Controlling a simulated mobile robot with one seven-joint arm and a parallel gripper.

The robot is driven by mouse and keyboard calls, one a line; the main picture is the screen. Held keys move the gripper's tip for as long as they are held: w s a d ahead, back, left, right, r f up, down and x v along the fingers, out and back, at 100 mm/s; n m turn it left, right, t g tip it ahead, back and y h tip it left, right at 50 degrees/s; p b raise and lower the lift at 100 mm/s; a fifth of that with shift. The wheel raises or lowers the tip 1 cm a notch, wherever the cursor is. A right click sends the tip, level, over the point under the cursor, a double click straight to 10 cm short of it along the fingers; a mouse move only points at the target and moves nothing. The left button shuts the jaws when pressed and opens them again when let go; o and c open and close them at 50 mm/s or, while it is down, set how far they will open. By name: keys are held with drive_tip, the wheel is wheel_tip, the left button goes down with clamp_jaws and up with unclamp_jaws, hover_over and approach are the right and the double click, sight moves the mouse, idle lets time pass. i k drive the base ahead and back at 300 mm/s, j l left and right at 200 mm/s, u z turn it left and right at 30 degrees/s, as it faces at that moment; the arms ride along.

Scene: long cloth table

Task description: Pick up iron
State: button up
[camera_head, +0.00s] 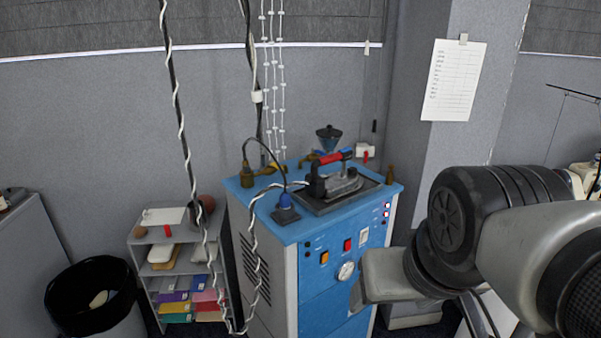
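The iron (342,186) has a dark body and a red and black handle. It rests on a dark tray (312,207) on top of the blue steam station (319,268). A cord runs from the iron toward the left. My gripper (356,296) is at the lower right of the station, in front of its face in the picture and below the iron. It is apart from the iron. Its fingers are seen from the side, so I cannot tell whether they are open.
Wrapped cables (178,100) hang at the left. A small shelf (150,240) and a black bin (92,298) stand left. A wall column (455,150) stands right.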

sight(328, 189)
drive_tip(key=i+l+z, duration=0.1)
drive_tip(key=z, duration=0.3)
drive_tip(key=i+z, duration=0.25)
drive_tip(key=z, duration=1.85)
drive_tip(key=j+z, duration=0.1)
drive_tip(key=z, duration=1.75)
drive_tip(key=l+z, duration=0.1)
drive_tip(key=z, duration=0.35)
drive_tip(key=i+l+z, duration=0.1)
drive_tip(key=z, duration=0.4)
drive_tip(key=i+z, duration=0.1)
drive_tip(key=z, duration=0.35)
drive_tip(key=l+u, duration=0.1)
drive_tip(key=u, duration=0.45)
drive_tip(key=k+u, duration=0.15)
drive_tip(key=u, duration=0.7)
drive_tip(key=k+u, duration=0.1)
drive_tip(key=u, duration=0.3)
